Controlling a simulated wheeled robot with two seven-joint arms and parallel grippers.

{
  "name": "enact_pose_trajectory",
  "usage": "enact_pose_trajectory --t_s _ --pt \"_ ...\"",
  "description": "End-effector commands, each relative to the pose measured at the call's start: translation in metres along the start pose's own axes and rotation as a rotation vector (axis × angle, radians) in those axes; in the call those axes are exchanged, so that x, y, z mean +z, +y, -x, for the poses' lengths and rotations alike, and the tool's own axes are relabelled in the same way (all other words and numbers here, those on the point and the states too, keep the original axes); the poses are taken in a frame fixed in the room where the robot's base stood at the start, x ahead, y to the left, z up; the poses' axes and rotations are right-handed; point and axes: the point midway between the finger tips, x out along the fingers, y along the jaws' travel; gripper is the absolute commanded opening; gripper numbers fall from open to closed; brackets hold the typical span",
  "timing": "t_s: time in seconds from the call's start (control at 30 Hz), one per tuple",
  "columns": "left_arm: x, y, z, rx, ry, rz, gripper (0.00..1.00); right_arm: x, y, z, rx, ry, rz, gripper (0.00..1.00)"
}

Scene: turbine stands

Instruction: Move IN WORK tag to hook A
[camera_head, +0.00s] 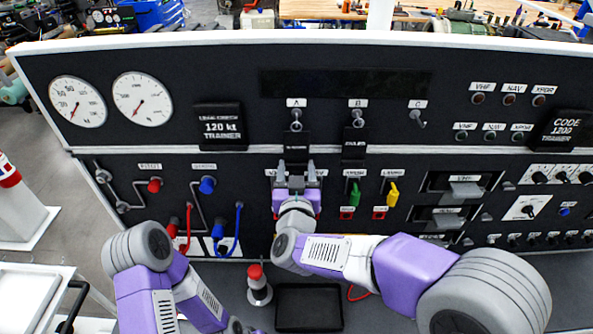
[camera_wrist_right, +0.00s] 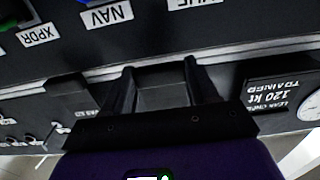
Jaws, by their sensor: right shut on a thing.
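My right gripper (camera_head: 296,170) is in front of the panel below hook A (camera_head: 296,118), fingers pointing up. It is shut on a dark tag (camera_head: 296,142), which I take for the IN WORK tag; its small lettering is too blurred to read. The tag's top is just under hook A, and I cannot tell whether it is on the hook. In the right wrist view the dark plate (camera_wrist_right: 160,88) lies between the two fingers. A second dark tag (camera_head: 354,140) hangs at hook B (camera_head: 357,120). Hook C (camera_head: 417,119) is bare. My left gripper is out of view.
Below the hooks are a green switch cover (camera_head: 354,194) and a yellow one (camera_head: 393,195). Red and blue cables (camera_head: 238,230) hang at the left. A red-topped post (camera_head: 257,285) and a black tray (camera_head: 309,306) are on the ledge. Two dials (camera_head: 77,101) are at upper left.

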Motion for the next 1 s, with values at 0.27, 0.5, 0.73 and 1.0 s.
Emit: enact_pose_trajectory --t_s 0.27,0.5,0.73,1.0 --pt "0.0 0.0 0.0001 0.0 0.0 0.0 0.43 -0.0004 0.0002 -0.0032 0.0 0.001 0.0 0.0" --pt "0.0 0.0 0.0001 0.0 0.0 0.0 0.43 -0.0002 0.0002 -0.0032 0.001 0.0 0.0 0.86" --pt "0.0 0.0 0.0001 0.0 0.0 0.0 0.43 0.0 0.0003 -0.0031 0.001 0.0 0.0 0.9" --pt "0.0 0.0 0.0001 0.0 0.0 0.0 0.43 0.0 0.0003 -0.0031 0.001 0.0 0.0 0.97"
